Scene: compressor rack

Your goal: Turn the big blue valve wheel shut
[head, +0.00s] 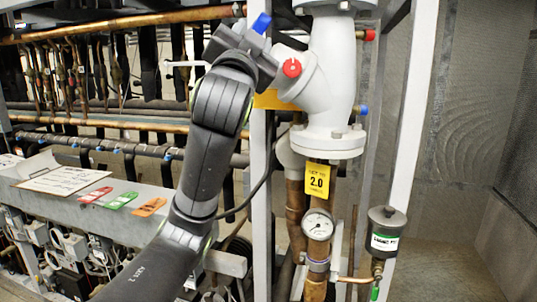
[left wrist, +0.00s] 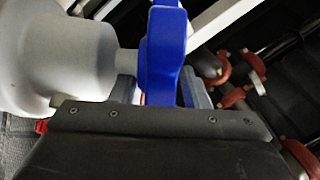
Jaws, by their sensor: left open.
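The big blue valve wheel (head: 261,23) shows only as a small blue piece above my left gripper in the head view; the gripper and wrist hide the rest. In the left wrist view the blue wheel (left wrist: 163,50) stands edge-on beside the white valve body (left wrist: 70,45). My left gripper (left wrist: 158,88) is open, with one finger on each side of the wheel's lower part. A gap shows at the right finger; contact on the left side is unclear. In the head view my left gripper (head: 252,45) is beside the white valve body (head: 333,70). My right gripper is in neither view.
A red knob (head: 292,68) sits on the valve body close to my left gripper. A white upright post (head: 262,170), a yellow tag (head: 317,180) and a pressure gauge (head: 318,225) are below. Copper pipes (head: 110,25) run behind on the left.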

